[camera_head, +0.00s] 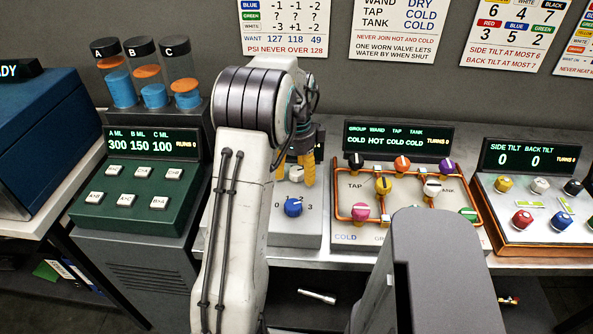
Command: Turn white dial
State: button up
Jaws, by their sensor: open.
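My gripper (297,174), with yellow fingers, points down over the small grey panel (308,228) in the middle of the bench. It is open. A white dial (297,172) on that panel shows between and behind the fingers, and I cannot tell whether they touch it. A blue dial (293,206) sits in front of it, with the marks 0 and 3 visible near it. My arm hides the panel's left part, and the gripper hides most of its small display. Another white knob (540,185) is on the tilt panel at the right.
The pipe panel (347,200) with several coloured valves stands close on the right, one of them white (432,187). The tilt panel (490,215) is farther right. A green button box (150,190) and three tubes (154,88) are on the left. Charts hang on the wall.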

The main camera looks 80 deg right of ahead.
jog(key=c, duration=1.2)
